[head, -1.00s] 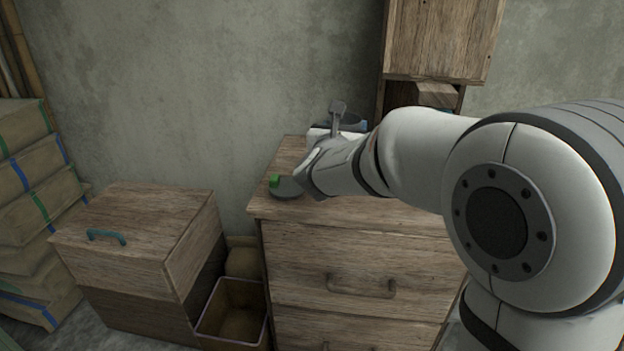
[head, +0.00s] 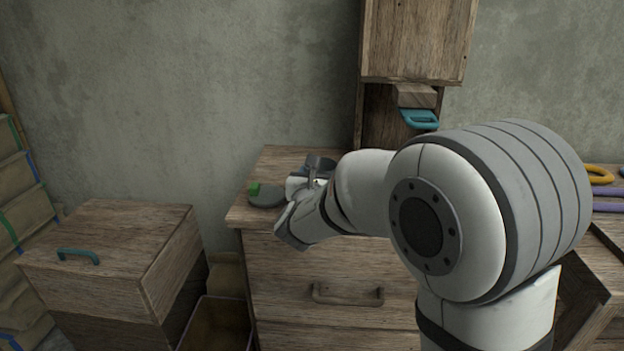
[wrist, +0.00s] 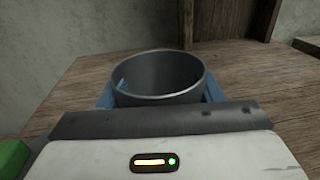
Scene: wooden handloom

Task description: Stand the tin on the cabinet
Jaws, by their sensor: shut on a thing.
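The tin (wrist: 158,78) is a grey, open-topped metal cylinder, upright in the wrist view. My gripper (wrist: 158,97) is shut on it, with a blue finger at each side. In the head view my gripper (head: 318,172) is over the wooden cabinet (head: 285,265), which has a drawer handle on its front; my wrist partly hides the tin there. The cabinet's wooden top also shows around the tin in the wrist view (wrist: 245,85). The tin's base is hidden, so I cannot tell whether it touches the top.
A dark grey disc with a green block (head: 265,196) lies on the cabinet's left part, close to my gripper. A tall wooden unit (head: 415,40) with a teal handle stands behind. A wooden chest (head: 105,250) and an open bin (head: 218,325) stand at the left.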

